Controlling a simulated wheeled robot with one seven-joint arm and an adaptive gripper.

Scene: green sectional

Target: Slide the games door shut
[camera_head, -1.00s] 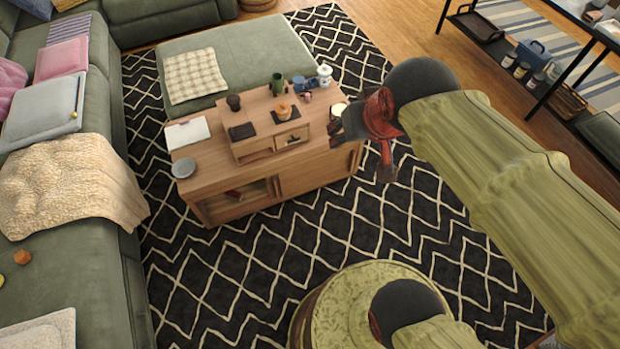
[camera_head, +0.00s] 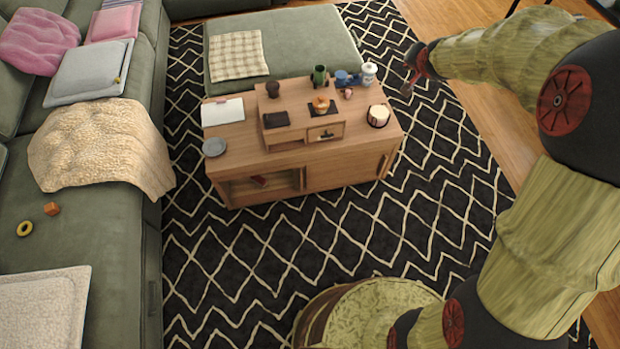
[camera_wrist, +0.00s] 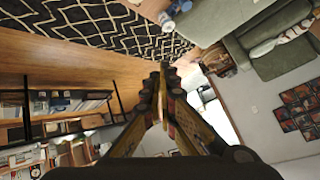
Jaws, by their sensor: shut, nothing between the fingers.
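The wooden coffee table (camera_head: 225,190) stands on the patterned rug. Its front has an open compartment (camera_head: 262,186) at the left with a small dark red item inside. A plain wooden sliding door (camera_head: 340,172) covers the right part of the front, with an upright handle (camera_head: 384,165) near its right end. I cannot tell which door is the games one by any label. My gripper (camera_head: 408,82) is beyond the table's right end, apart from it. In the wrist view my gripper (camera_wrist: 164,68) is shut with nothing in it.
A green sofa (camera_head: 75,230) runs along the left, and a round green pouf (camera_head: 375,305) is near me. Rug lies bare before the table.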

